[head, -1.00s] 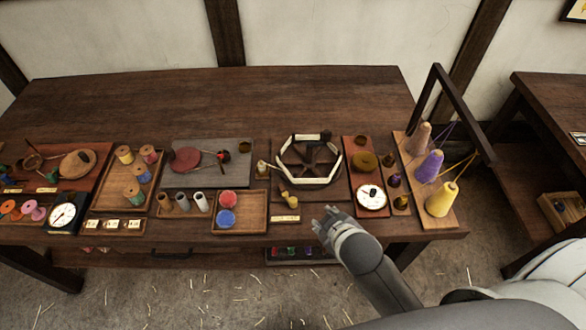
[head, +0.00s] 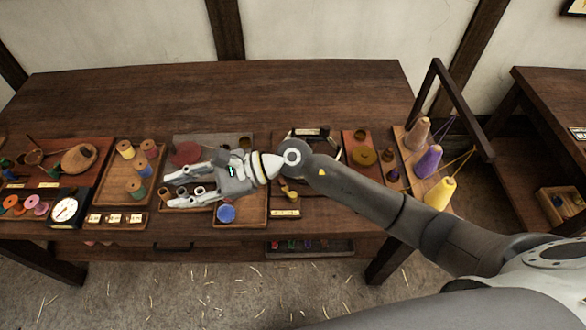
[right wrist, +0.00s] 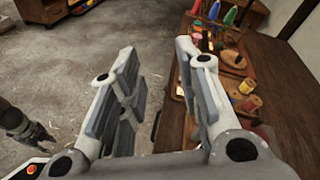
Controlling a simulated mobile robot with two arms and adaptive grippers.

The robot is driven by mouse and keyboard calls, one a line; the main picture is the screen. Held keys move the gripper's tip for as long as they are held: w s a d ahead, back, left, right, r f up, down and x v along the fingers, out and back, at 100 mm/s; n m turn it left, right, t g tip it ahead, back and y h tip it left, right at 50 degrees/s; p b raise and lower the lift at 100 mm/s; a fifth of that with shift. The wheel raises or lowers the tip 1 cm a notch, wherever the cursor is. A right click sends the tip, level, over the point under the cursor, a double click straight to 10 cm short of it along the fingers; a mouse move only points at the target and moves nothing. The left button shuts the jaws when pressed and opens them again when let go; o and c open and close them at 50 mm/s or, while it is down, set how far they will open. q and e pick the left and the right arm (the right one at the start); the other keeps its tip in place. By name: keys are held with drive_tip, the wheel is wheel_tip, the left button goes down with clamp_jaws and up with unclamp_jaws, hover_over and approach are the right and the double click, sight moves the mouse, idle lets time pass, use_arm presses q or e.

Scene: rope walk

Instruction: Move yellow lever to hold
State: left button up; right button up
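A small yellow knobbed part (head: 291,194), which looks like the yellow lever, sits at the front of the wheel device (head: 334,133) in the head view. My right forearm and wrist cover much of that device. My right gripper (head: 169,190) is open and empty, pointing left above the tray of small tubes, well left of the yellow part. In the right wrist view its two fingers (right wrist: 158,85) stand apart with floor and table edge between them. A dark hand-like shape (right wrist: 30,132), probably my left gripper, shows at the left edge; its opening is unclear.
A blue disc (head: 226,213) lies in a tray under my right wrist. Spools (head: 136,187) and a dial (head: 65,209) stand further left. Yarn cones (head: 439,194) and a dark frame (head: 437,80) stand at right. The back of the table (head: 200,95) is clear.

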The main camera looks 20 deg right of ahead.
drive_tip(key=d+f+n+g+h, duration=0.2)
drive_tip(key=d+f+n+h, duration=0.35)
drive_tip(key=f, duration=0.25)
drive_tip(key=n+h, duration=0.6)
drive_tip(key=h, duration=0.4)
hover_over(293, 194)
wheel_tip(293, 194, down, 4)
drive_tip(key=shift+s+f+m, duration=0.1)
drive_tip(key=shift+f+m, duration=0.15)
drive_tip(key=shift+f, duration=0.25)
wheel_tip(293, 194, down, 5)
drive_tip(key=shift+r+b, duration=0.1)
drive_tip(key=shift+b, duration=0.9)
wheel_tip(293, 194, down, 4)
drive_tip(key=b, duration=0.3)
drive_tip(key=shift+r+b, duration=0.25)
drive_tip(key=shift+b, duration=0.15)
drive_tip(key=shift+f+b, duration=0.6)
drive_tip(key=shift+r, duration=0.1)
